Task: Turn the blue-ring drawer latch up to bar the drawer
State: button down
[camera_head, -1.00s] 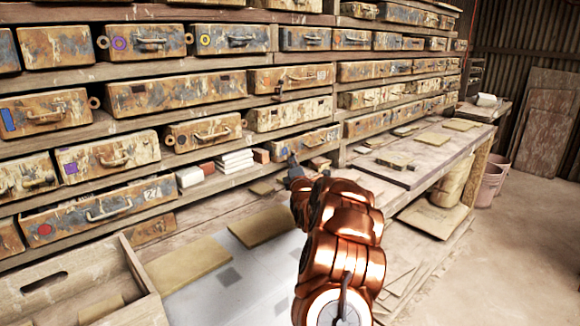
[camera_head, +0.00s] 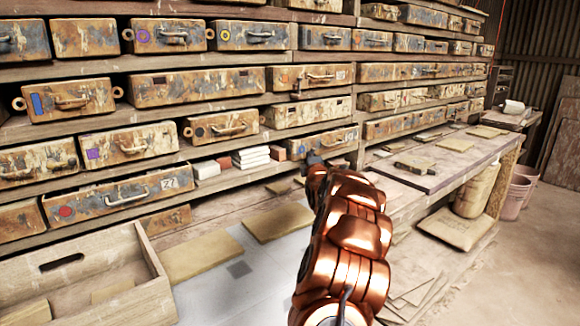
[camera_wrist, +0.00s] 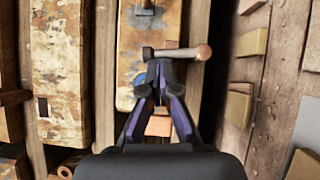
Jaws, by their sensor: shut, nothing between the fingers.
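My gripper (camera_wrist: 160,72) is shut and empty, its dark fingers with purple sides meeting in the wrist view. Just beyond its tips is the drawer latch (camera_wrist: 182,52), a grey bar with a brownish knob end, pointing right in the wrist view, toward the bench side. I cannot tell whether the tips touch it. A bit of blue ring (camera_wrist: 140,79) shows beside the left finger. The worn drawer (camera_wrist: 131,45) lies behind. In the head view my gripper (camera_head: 314,161) is in front of the low drawer (camera_head: 328,142), and the latch cannot be made out.
Rows of worn drawers fill the rack. Small bricks and white tiles (camera_head: 251,157) sit on the shelf left of my gripper. A wooden crate (camera_head: 150,262) stands at the lower left. The bench (camera_head: 435,178) on the right holds flat tiles with clear room between.

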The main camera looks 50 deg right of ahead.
jog(key=shift+s+d+r+b, duration=0.15)
jog(key=shift+d+b, duration=0.15)
jog(key=shift+b, duration=0.1)
jog(key=shift+a, duration=0.1)
jog(key=w+a+b+v, duration=0.2)
jog(key=b+v, duration=0.4)
jog(key=v, duration=0.6)
jog(key=shift+s+a+r, duration=0.2)
jog(key=shift+s+a, duration=0.1)
jog(key=shift+s, duration=0.05)
dwell(0.4)
